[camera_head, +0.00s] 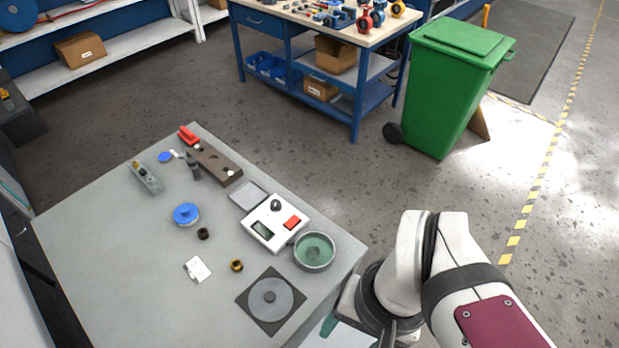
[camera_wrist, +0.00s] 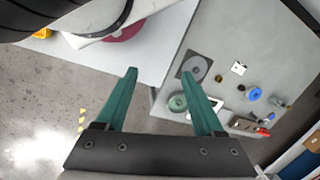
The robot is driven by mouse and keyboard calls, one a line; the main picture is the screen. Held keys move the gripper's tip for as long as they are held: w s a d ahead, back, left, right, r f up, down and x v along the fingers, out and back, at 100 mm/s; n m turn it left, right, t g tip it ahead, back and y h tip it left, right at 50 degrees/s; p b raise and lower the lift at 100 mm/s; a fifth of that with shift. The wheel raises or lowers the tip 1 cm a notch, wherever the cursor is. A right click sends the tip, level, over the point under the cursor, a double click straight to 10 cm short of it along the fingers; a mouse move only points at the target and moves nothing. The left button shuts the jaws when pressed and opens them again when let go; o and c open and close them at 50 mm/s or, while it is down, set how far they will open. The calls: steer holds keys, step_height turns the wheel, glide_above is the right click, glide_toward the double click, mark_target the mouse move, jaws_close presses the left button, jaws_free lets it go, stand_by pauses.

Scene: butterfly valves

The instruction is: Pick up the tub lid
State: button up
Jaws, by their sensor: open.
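The tub lid (camera_head: 280,304) looks like a flat grey disc with a small knob at its centre. It lies on a dark square mat (camera_head: 243,299) near the front of the grey table. In the wrist view the lid (camera_wrist: 196,66) shows just right of the right fingertip. A round tub (camera_head: 315,251) with a green inside stands behind and right of the mat; it also shows between the fingers in the wrist view (camera_wrist: 177,103). My gripper (camera_wrist: 160,72) has teal fingers spread wide, empty, and apart from the lid. In the head view only part of it shows, beyond the table's right edge.
A white device with a red button (camera_head: 274,223) stands beside the tub. A brass nut (camera_head: 237,265), a white card (camera_head: 197,269), a dark ring (camera_head: 203,233) and a blue round part (camera_head: 186,214) lie left of the lid. The table's front left is bare.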

stand_by(0.3)
steer(key=n+h, duration=0.2)
steer(key=n, duration=1.3)
glide_above(269, 296)
step_height(269, 296, down, 19)
step_height(269, 296, down, 16)
steer(key=shift+r, duration=0.1)
jaws_close()
